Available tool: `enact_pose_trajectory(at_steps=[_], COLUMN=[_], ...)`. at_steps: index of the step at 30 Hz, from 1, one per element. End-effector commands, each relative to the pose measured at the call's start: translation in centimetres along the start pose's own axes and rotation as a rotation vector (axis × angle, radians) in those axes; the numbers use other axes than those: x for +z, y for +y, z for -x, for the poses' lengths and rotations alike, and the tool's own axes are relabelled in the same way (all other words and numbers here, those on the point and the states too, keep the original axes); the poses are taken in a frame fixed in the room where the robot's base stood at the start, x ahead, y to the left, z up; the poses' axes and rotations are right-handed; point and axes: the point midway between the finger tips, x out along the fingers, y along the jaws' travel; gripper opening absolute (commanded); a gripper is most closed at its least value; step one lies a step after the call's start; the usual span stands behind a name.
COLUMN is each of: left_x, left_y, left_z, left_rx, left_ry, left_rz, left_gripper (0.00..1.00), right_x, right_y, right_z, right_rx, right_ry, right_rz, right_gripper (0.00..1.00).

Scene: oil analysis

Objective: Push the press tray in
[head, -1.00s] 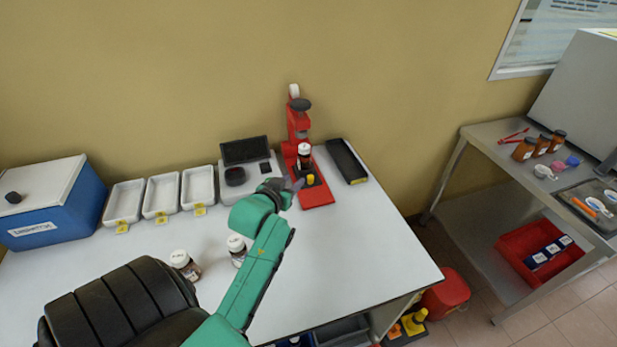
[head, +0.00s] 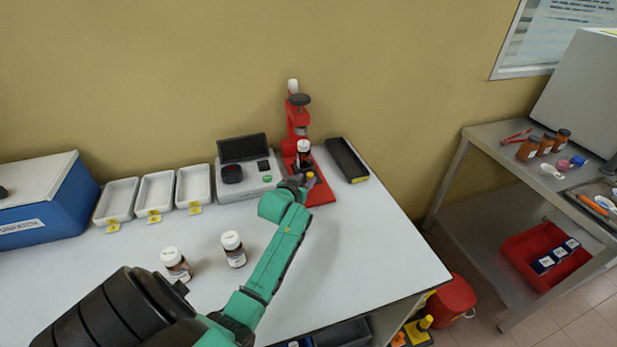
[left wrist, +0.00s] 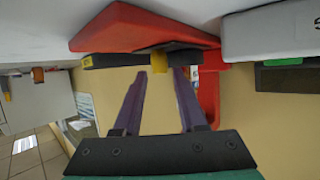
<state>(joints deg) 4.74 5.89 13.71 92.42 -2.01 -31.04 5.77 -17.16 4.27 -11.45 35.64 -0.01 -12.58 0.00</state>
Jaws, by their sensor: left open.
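The red press (head: 298,122) stands at the back of the white table. A dark jar with a white cap (head: 304,156) stands upright at the tray, under the press head. My left gripper (head: 302,188) is open at the front of the press. In the left wrist view its two purple fingers (left wrist: 161,73) point at the yellow handle, one to each side, with nothing held. Contact cannot be told. My right gripper is not in view.
A grey instrument case (head: 250,188) is left of the press and a black tray (head: 346,160) right of it. Two jars (head: 177,264) (head: 233,249) stand left of my arm. White trays (head: 155,194) stand farther left. The table's front right is clear.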

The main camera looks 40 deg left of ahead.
Motion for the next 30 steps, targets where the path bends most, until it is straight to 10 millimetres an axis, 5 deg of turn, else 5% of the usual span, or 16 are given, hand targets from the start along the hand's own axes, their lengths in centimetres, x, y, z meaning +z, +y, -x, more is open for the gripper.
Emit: enact_pose_trajectory(at_steps=[6, 14, 15, 18, 30], left_x=[0.0, 0.1, 0.1, 0.1, 0.1], left_y=[0.0, 0.0, 0.0, 0.0, 0.0], left_z=[-3.2, -3.5, -3.5, -3.5, -3.5], left_rx=[0.000, 0.000, 0.000, 0.000, 0.000], left_ry=[0.000, -0.001, -0.001, -0.001, -0.002], left_rz=[-0.001, -0.001, -0.001, -0.001, -0.001], left_gripper=[0.41, 0.41, 0.37, 0.00, 0.00], right_x=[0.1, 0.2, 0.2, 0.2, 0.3], right_y=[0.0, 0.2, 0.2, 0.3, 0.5], right_z=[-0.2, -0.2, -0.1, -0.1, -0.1], right_rx=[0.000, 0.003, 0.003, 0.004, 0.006], right_ry=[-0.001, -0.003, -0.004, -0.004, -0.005], right_rz=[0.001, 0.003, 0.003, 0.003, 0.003], right_gripper=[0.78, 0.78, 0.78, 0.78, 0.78])
